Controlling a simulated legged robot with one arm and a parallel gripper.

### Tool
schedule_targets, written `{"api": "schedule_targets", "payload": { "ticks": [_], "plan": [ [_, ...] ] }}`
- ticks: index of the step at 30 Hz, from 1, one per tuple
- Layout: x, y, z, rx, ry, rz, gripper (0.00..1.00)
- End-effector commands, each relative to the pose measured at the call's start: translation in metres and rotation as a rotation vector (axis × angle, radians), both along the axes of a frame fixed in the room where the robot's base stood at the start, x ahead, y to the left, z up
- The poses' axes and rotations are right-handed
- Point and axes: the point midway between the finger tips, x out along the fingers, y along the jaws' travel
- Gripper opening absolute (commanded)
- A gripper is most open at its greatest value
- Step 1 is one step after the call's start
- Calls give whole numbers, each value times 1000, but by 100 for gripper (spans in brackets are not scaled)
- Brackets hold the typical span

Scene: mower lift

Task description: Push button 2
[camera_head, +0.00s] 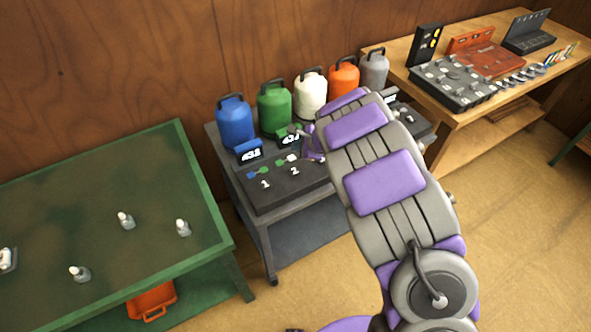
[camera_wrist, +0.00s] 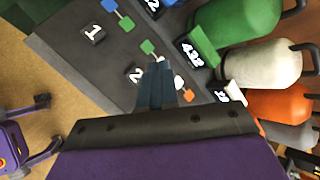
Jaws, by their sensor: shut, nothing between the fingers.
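Button 2 (camera_head: 295,171) is a dark block with a white numeral on the black panel (camera_head: 262,200). In the wrist view, button 2 (camera_wrist: 135,74) is partly covered by my gripper (camera_wrist: 159,68). My gripper is shut and empty, with its fingertips just beside the button, over the panel. I cannot tell whether they touch the panel. Button 1 (camera_wrist: 93,33) is farther left in the wrist view, clear of the gripper. A green and white marker pair lies behind button 2. In the head view my arm hides the panel's right part.
Small displays (camera_head: 250,151) stand behind the panel. Blue (camera_head: 235,122), green (camera_head: 274,106), white (camera_head: 310,92), orange and grey canisters line the cart's back. A green table (camera_head: 90,220) with small bottles is at left; a wooden bench (camera_head: 455,110) with tool cases is at right.

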Motion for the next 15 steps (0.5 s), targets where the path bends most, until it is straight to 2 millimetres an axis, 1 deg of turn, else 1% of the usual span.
{"api": "schedule_targets", "payload": {
  "ticks": [1, 3, 6, 15],
  "plan": [
    [4, 3, -7, 14, 7, -24, 0],
    [9, 5, -15, 28, 14, -52, 0],
    [13, 9, -22, 43, 19, -77, 0],
    [16, 8, -23, 52, 19, -89, 0]
  ]
}}
